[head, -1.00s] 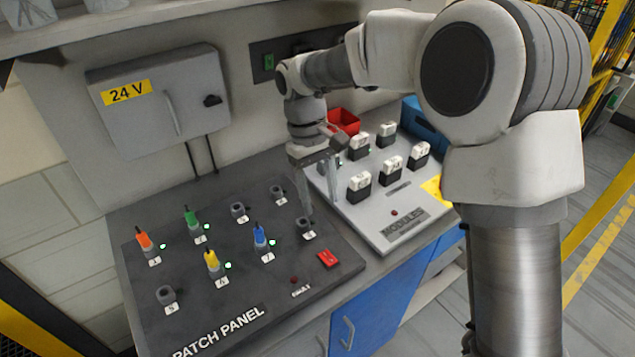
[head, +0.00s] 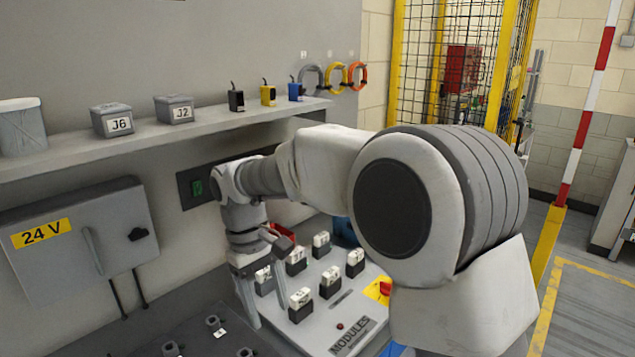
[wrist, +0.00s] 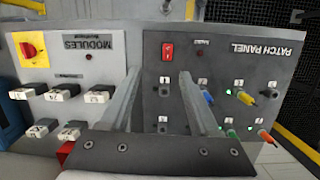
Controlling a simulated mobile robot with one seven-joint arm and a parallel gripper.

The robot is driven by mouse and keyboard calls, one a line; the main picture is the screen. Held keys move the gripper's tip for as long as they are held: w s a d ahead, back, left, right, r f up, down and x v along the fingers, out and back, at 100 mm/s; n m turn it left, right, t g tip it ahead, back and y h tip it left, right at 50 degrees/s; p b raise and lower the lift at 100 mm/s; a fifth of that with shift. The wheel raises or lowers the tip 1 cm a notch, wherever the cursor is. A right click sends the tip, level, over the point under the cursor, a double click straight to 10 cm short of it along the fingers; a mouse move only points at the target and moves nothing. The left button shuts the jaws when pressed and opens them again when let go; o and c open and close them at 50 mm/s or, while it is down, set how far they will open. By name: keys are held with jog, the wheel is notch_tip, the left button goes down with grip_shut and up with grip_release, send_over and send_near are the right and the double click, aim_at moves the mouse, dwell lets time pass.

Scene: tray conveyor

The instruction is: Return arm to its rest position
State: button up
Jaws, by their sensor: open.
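My gripper (head: 247,292) hangs pointing down in the head view, above the left edge of the grey modules board (head: 343,345). Its two fingers are apart with nothing between them. The wrist view shows the same open gripper (wrist: 158,90) in front of the gap between the modules board (wrist: 72,104) and the dark patch panel (wrist: 225,62). My arm is bent, with its forearm reaching left towards the wall.
Several white-topped modules (head: 330,282) stand on the modules board. A shelf (head: 60,157) with bins and small blocks runs above. A 24 V cabinet (head: 75,245) hangs at left. Coloured plugs (wrist: 244,97) stand in the patch panel. A yellow-framed cage (head: 440,60) stands behind.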

jog(key=s+d+r+m+t, duration=0.2)
jog(key=d+r, duration=0.4)
jog(key=d, duration=0.2)
jog(key=s+d+r+m+t+y, duration=0.1)
jog(key=s+d+m+t, duration=0.4)
jog(key=s+d, duration=0.9)
jog(key=shift+s+d+r+m+y, duration=0.25)
jog(key=shift+s+d+m+y, duration=0.2)
jog(key=shift+d+m, duration=0.75)
